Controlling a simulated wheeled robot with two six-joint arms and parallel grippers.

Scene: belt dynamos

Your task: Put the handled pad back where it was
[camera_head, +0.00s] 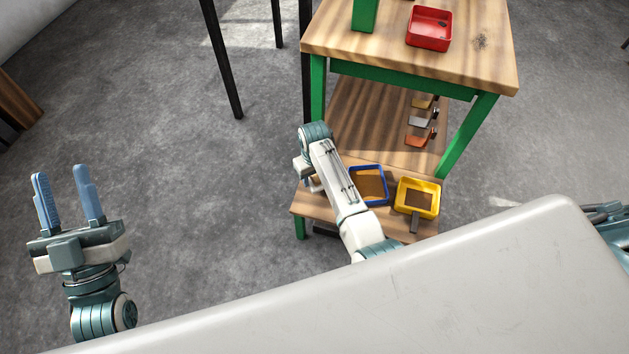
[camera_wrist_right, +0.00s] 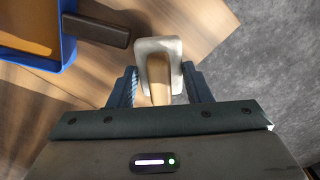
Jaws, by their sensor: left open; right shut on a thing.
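My right gripper (camera_wrist_right: 160,86) is shut on the handled pad (camera_wrist_right: 173,48), an off-white piece with a tan handle between the fingers. In the right wrist view it is over or on the wooden lower board; I cannot tell whether it touches. In the head view my right gripper (camera_head: 304,172) is at the left edge of the low step, and the pad is mostly hidden by my arm. My left gripper (camera_head: 68,195) is open and empty, over the floor at the far left.
A blue tray (camera_head: 384,199) and a yellow tray (camera_head: 434,205) stand on the low step (camera_head: 299,205). A dark handle (camera_wrist_right: 103,31) sticks out from the blue tray. Several small coloured pieces (camera_head: 418,136) lie on the shelf behind. A red tray (camera_head: 413,41) is on the top.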

